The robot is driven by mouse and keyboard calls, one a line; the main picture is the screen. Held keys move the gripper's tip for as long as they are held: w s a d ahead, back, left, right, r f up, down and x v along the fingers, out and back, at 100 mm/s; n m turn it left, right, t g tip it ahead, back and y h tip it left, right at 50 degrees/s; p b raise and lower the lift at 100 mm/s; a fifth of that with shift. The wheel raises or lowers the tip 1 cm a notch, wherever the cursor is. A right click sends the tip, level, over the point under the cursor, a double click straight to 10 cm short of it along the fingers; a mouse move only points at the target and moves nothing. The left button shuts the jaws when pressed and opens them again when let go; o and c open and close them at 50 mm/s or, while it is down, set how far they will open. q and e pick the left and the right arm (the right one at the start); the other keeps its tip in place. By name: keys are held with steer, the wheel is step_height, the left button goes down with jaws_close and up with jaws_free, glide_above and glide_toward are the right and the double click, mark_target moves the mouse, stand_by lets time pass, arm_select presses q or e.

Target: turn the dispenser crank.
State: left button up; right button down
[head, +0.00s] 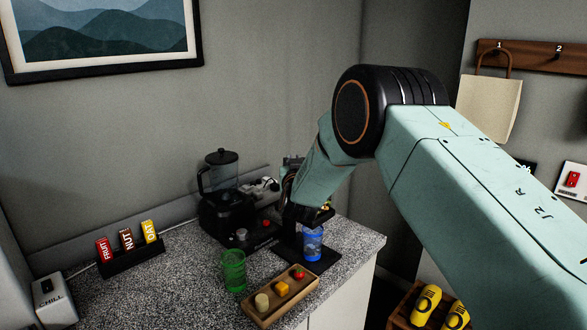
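My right arm reaches in from the right and bends down over the counter. The dispenser seems to stand behind its end, mostly hidden; a dark base plate (288,254) shows below, with a clear blue cup (312,243) upright on it. The crank cannot be made out. My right gripper (304,213) is dark and small here, just above the blue cup. Its fingers blend with the dark parts around them, so I cannot tell whether they are open or touch the crank. My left gripper is not in view.
A black blender (221,195) stands left of the arm. A green cup (233,270) and a wooden tray (264,318) with small food pieces are in front. A rack (133,262) of FRUIT, NUT and OAT bars and a CHILL box (53,302) stand left. Speckled counter (170,292) is clear between.

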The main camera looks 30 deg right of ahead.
steer(key=shift+w+d+r+m+g+h+b, duration=0.1)
steer(key=shift+w+d+m+g+h+b, duration=0.1)
steer(key=shift+m+g+h, duration=0.6)
steer(key=shift+w+d+m+g+h+b, duration=0.15)
steer(key=shift+m+g+h, duration=0.35)
steer(key=shift+h, duration=0.5)
steer(key=shift+w+d+r+m+g+h+b, duration=0.1)
steer(key=shift+d+m+g+h, duration=0.15)
steer(key=shift+m+g+h, duration=0.45)
steer(key=shift+f, duration=0.1)
steer(key=c, duration=1.7)
jaws_free()
steer(key=o, duration=0.4)
steer(key=shift+s, duration=0.25)
steer(key=shift+o, duration=0.2)
steer(key=shift+w, duration=0.1)
steer(key=shift+w, duration=0.1)
steer(key=shift+a+f, duration=0.1)
